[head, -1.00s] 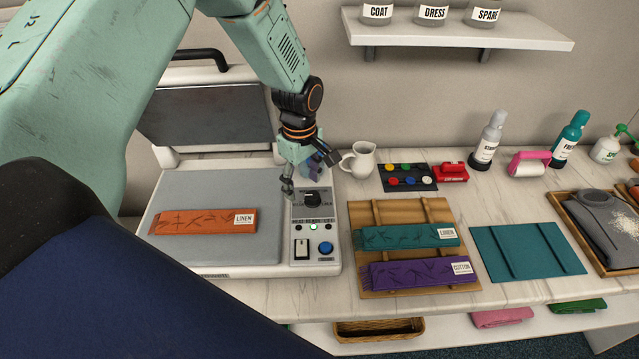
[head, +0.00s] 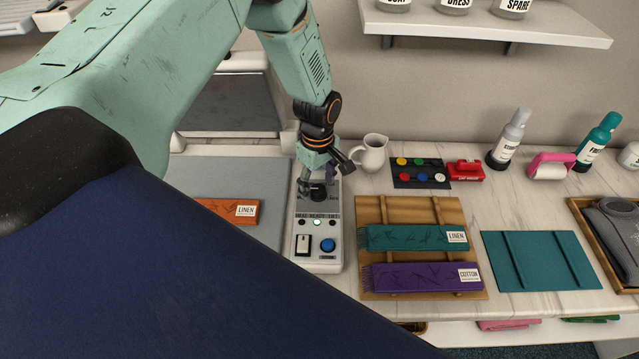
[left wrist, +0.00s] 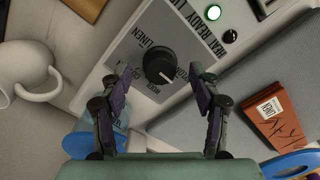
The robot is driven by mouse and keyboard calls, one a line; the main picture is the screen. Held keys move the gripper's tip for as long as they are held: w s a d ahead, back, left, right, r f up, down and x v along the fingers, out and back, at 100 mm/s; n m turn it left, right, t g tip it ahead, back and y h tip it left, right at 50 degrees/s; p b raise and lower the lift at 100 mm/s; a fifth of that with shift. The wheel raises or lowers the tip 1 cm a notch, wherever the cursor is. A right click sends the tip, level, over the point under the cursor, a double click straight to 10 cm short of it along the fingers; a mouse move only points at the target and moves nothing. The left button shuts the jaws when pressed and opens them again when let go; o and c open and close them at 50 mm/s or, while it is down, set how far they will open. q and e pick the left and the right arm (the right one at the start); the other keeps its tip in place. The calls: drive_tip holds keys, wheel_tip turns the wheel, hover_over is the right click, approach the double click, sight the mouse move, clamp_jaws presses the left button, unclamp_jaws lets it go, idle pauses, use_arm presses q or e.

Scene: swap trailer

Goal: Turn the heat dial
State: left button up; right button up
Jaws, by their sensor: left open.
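The heat dial (head: 318,193) is a black round knob on the grey control panel of the press. In the left wrist view the dial (left wrist: 159,65) has a white pointer line and lies between and just beyond my two fingertips. My left gripper (head: 318,187) is over the panel with its fingers spread to either side of the dial; it also shows in the left wrist view (left wrist: 164,82). The fingers look apart from the knob. A green lamp (head: 317,223) is lit on the panel. My right gripper is out of view.
The press bed (head: 225,175) holds an orange linen cloth (head: 222,211). A white pitcher (head: 372,153) stands close to the right of my gripper. A wooden board (head: 398,211) with a teal and a purple cloth lies right of the panel. Bottles stand farther right.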

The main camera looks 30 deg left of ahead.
use_arm(q)
drive_tip(key=shift+s+f, duration=0.15)
drive_tip(key=shift+f, duration=0.45)
drive_tip(key=shift+w, duration=0.2)
drive_tip(key=shift+c, duration=1.3)
drive_tip(key=shift+s, duration=0.1)
drive_tip(key=c, duration=0.9)
